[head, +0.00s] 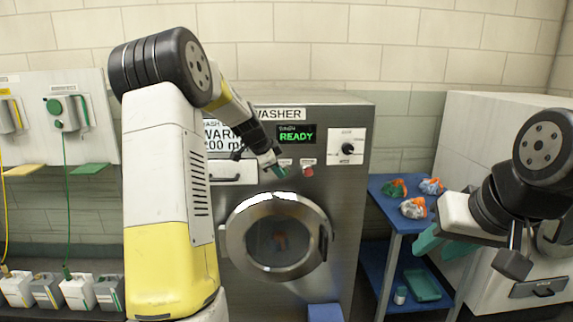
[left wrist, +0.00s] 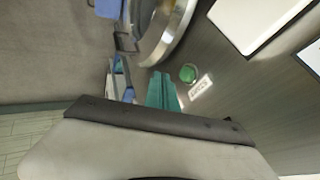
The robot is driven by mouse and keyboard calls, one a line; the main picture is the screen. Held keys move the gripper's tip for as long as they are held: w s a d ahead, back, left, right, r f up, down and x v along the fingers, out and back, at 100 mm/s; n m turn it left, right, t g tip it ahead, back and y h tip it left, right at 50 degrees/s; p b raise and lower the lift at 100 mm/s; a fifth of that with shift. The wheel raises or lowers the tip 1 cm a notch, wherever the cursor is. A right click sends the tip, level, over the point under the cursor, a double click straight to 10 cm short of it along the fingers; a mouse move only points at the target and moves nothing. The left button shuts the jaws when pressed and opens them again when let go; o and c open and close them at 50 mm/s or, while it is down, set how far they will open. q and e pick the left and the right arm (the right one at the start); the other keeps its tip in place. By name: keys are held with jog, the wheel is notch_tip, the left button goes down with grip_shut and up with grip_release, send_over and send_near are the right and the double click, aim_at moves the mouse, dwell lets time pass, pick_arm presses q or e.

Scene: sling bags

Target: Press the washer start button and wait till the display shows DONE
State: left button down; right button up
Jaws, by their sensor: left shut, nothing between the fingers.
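The steel washer (head: 345,200) stands in the middle of the head view with its round door (head: 233,245) shut. Its display (head: 296,134) reads READY in green. A green button (left wrist: 188,73) with a small white label beside it shows in the left wrist view. My left gripper (head: 278,171) is shut and empty in front of the panel below the display, and hides the green button in the head view. In the left wrist view its teal fingertips (left wrist: 163,92) are beside the green button, apart from it in the picture. My right gripper (head: 440,243) is open and empty at the right.
A red button (head: 308,171) sits just right of my left gripper, and a dial (head: 347,149) is further right. A blue cart (head: 390,222) with several coloured bundles stands right of the washer. Dispensers and several jugs (head: 76,292) are at the left.

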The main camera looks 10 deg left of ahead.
pick_arm(q)
jog(key=w, duration=0.1)
jog(key=w+f, duration=0.1)
jog(key=w, duration=0.1)
jog(key=w+f, duration=0.1)
jog(key=w, duration=0.1)
jog(key=shift+w+a+f, duration=0.15)
jog(key=shift+w+a, duration=0.05)
jog(key=shift+w, duration=0.05)
jog(key=shift+w, duration=0.1)
jog(key=shift+w+a, duration=0.15)
jog(key=shift+w, duration=0.25)
jog(key=shift+w+a, duration=0.15)
jog(key=shift+w, duration=0.15)
